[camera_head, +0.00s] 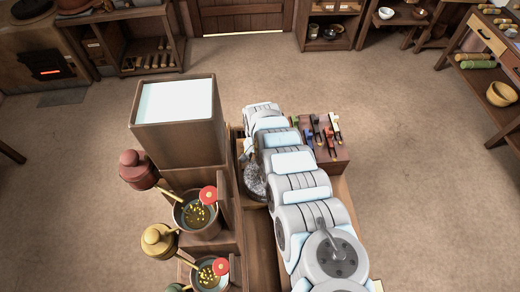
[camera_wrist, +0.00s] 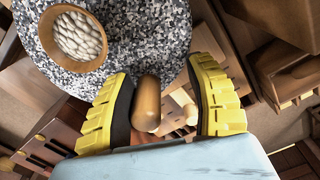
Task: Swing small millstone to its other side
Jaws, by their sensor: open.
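The small millstone (camera_wrist: 150,35) is a grey speckled round stone across the top of the wrist view, cut off by the frame. A round wooden-rimmed opening (camera_wrist: 72,38) with pale pebbled contents sits at its left. A wooden peg handle (camera_wrist: 146,103) stands between the fingers of my gripper (camera_wrist: 158,70). My gripper is open, with yellow fingers and black pads; a gap shows between the peg and each pad. In the head view only the left part of the millstone (camera_head: 255,182) shows beside my arm, which hides the gripper's fingers.
A tall wooden hopper (camera_head: 175,138) with a pale top stands left of the millstone. A box (camera_head: 335,158) with several coloured levers is right of my arm. The floor around is clear.

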